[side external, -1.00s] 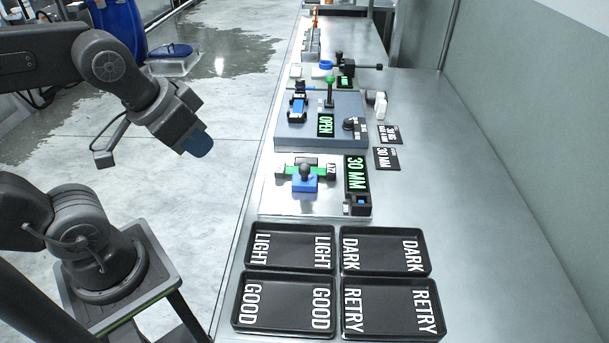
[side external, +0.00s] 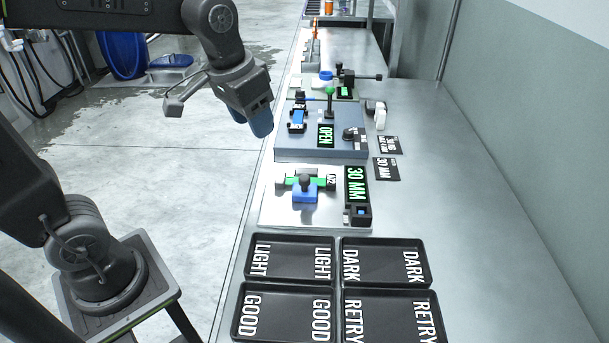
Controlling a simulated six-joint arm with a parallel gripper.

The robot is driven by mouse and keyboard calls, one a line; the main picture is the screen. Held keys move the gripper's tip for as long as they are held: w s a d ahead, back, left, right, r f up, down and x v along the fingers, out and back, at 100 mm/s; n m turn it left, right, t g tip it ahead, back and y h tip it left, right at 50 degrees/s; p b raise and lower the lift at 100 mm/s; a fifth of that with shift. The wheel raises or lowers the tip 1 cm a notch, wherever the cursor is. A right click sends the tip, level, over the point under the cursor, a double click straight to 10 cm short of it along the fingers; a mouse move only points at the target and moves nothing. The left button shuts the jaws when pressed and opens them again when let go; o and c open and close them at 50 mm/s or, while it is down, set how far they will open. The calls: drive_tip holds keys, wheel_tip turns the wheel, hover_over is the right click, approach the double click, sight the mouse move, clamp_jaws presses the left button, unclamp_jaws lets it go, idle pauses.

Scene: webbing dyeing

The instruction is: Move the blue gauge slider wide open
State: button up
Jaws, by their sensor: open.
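The blue gauge slider (side external: 306,192) with a black knob sits on a light plate (side external: 285,217) in the middle of the bench. A green bar (side external: 291,182) runs behind it. A display beside it (side external: 356,184) reads 30 MM. My gripper (side external: 262,124), with blue fingertips, hangs above the left edge of the bench, up and left of the slider and apart from it. It is open and holds nothing that I can see. The gap between its fingers is hard to see from this side.
Black trays marked LIGHT (side external: 290,278), DARK (side external: 384,281), GOOD and RETRY stand in front of the plate. Behind it is a grey-blue block (side external: 290,147) with an OPEN display (side external: 326,136) and a green-topped lever (side external: 330,102).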

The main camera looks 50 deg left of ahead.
sight(305, 177)
drive_tip(key=w+f+g, duration=0.1)
drive_tip(key=w+f, duration=0.1)
drive_tip(key=w, duration=0.2)
drive_tip(key=w+f+g, duration=0.1)
drive_tip(key=w+f, duration=0.1)
drive_tip(key=w, duration=0.2)
drive_tip(key=w+a+f+g, duration=0.1)
drive_tip(key=w+f, duration=0.1)
drive_tip(key=w, duration=0.2)
drive_tip(key=shift+w, duration=0.1)
wheel_tip(305, 177, down, 14)
drive_tip(key=shift+w+f, duration=0.1)
drive_tip(key=shift+c, duration=0.2)
clamp_jaws()
